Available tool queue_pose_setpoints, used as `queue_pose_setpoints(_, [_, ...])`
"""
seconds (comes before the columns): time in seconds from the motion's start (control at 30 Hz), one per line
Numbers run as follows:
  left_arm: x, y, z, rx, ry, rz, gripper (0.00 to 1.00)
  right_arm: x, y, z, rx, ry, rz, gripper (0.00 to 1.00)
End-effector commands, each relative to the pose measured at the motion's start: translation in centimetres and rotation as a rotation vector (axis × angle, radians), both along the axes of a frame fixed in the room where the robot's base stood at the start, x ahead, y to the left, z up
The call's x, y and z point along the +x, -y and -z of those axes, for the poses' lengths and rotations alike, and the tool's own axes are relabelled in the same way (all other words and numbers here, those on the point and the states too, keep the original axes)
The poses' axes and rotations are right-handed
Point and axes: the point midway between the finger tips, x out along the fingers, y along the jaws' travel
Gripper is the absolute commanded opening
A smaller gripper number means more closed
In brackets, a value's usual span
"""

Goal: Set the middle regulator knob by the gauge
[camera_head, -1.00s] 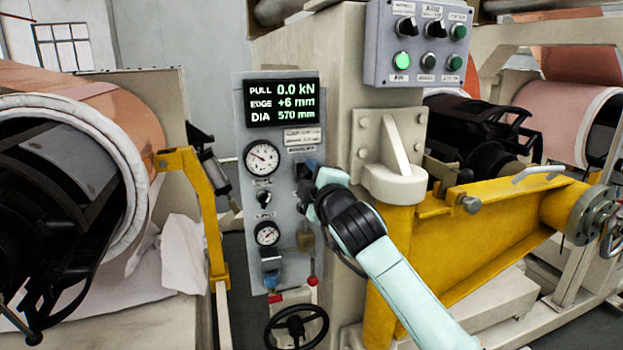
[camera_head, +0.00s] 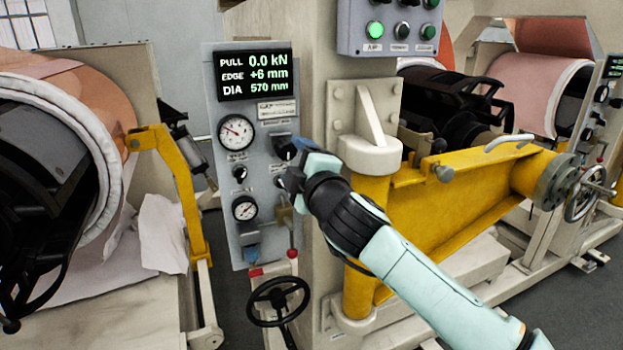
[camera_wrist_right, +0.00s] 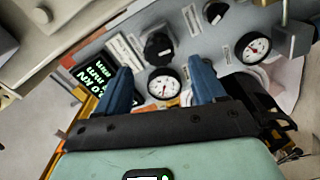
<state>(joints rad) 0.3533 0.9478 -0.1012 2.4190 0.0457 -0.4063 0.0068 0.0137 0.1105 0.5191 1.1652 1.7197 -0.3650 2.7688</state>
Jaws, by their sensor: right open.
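The grey regulator panel (camera_head: 222,190) carries an upper gauge (camera_head: 237,132) and a lower gauge (camera_head: 244,208), both white-faced. A small black knob (camera_head: 239,172) sits between them. My right gripper (camera_head: 294,163) is at the panel's right side, partly hiding its right column of controls. In the right wrist view, my right gripper's blue fingers (camera_wrist_right: 161,88) are apart and empty, with the upper gauge (camera_wrist_right: 167,83) seen between them. A larger black knob (camera_wrist_right: 158,46) shows beyond the fingers; the right finger blocks the area between the gauges. My left gripper is not in view.
A display (camera_head: 254,75) reads PULL 0.0 kN, EDGE +6 mm, DIA 570 mm. A black handwheel (camera_head: 277,299) stands below the panel. A yellow arm (camera_head: 175,185) stands left, and a yellow beam (camera_head: 455,205) lies right, beyond my forearm.

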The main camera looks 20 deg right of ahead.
Motion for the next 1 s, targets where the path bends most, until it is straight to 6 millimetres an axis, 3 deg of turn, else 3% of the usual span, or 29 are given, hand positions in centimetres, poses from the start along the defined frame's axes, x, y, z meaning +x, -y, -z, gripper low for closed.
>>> queue_pose_setpoints(0.2, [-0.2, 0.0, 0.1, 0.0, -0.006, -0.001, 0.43, -4.1, 0.2, -0.1, -0.002, 0.001, 0.001, 0.69])
queue_pose_setpoints(0.43, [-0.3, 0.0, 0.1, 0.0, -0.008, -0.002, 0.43, -6.5, 0.2, 0.0, 0.0, 0.0, 0.0, 0.69])
queue_pose_setpoints(0.87, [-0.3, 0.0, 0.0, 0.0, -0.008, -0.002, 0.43, -6.8, 0.2, 0.3, -0.008, -0.006, 0.0, 0.69])
queue_pose_setpoints(0.97, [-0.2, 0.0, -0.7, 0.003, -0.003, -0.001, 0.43, -5.7, 0.5, 2.3, -0.115, -0.05, 0.008, 0.69])
queue_pose_setpoints(1.0, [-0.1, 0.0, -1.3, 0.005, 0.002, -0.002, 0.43, -5.0, 0.7, 3.8, -0.206, -0.083, 0.009, 0.69])
